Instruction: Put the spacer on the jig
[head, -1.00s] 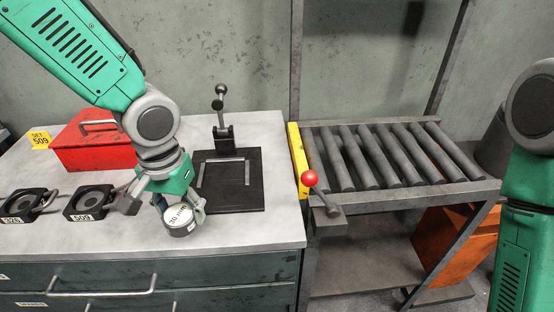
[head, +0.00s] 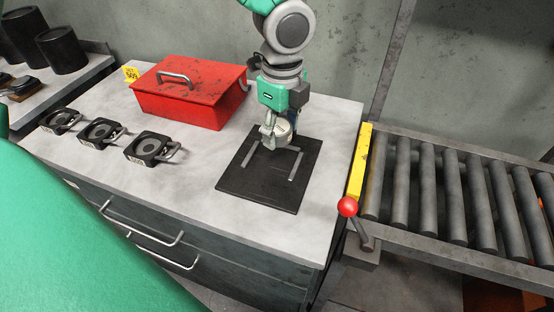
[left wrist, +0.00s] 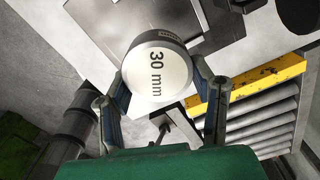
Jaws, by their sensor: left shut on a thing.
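The spacer (head: 283,128) is a short round disc with a pale top. In the left wrist view the spacer (left wrist: 158,72) shows its "30 mm" print. My left gripper (head: 277,133) is shut on it, with a finger on either side in the left wrist view (left wrist: 160,88). The jig (head: 255,190) is a black plate with raised metal rails on the bench. In the head view the gripper and spacer overlap the jig's far edge; whether the spacer touches the plate I cannot tell. The jig's upright clamp is hidden behind my arm. My right gripper is out of view.
A red toolbox (head: 190,100) stands left of my arm. Several black handled blocks (head: 153,147) lie along the bench's left side. To the right are a yellow bar (head: 360,160), a red-knobbed lever (head: 347,207) and a roller conveyor (head: 450,200).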

